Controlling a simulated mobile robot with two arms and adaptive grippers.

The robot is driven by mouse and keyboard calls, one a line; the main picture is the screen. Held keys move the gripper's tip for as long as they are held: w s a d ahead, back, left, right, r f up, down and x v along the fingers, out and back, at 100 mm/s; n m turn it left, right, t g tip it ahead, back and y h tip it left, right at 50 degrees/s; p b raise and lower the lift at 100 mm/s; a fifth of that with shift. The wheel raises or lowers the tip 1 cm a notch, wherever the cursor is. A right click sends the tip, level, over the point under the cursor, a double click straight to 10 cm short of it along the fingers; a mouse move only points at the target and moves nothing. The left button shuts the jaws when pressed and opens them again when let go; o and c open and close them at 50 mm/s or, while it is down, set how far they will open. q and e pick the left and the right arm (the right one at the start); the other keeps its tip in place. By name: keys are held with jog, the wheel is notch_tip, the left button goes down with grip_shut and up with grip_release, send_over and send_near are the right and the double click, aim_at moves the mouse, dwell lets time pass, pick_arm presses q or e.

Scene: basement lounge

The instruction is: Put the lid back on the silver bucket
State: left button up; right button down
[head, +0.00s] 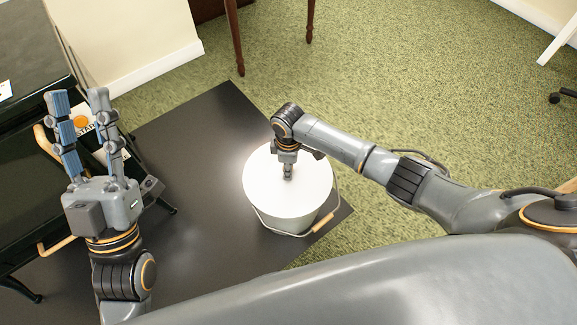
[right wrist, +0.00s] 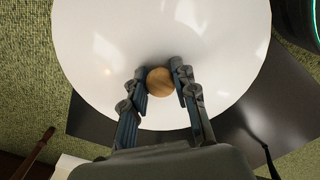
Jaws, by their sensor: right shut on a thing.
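The round white lid (head: 262,180) covers the top of the silver bucket (head: 285,222), which looks pale and has a wire handle with a wooden grip (head: 323,222). The lid appears lined up with the rim; whether it is seated or just above cannot be told. My right gripper (head: 288,174) is over the lid's middle. In the right wrist view, the right gripper (right wrist: 160,74) is shut on the lid's round wooden knob (right wrist: 160,83), with the glossy lid (right wrist: 100,50) below. My left gripper (head: 77,95) is open and empty, fingers pointing up the picture, left of the bucket.
The bucket stands on a dark flat mat (head: 205,130) over green carpet (head: 380,60). A black stove-like unit (head: 25,180) with wooden handles is at the left, close to my left gripper. Brown furniture legs (head: 235,40) stand at the back. Open carpet lies at the upper right.

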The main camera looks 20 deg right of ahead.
pick_arm(q)
jog(key=shift+w+d+f+g, duration=0.1)
jog(key=shift+w+f+g, duration=0.4)
jog(key=shift+w, duration=0.15)
dwell(0.5)
pick_arm(e)
jog(key=c, duration=1)
grip_release()
jog(key=o, duration=0.5)
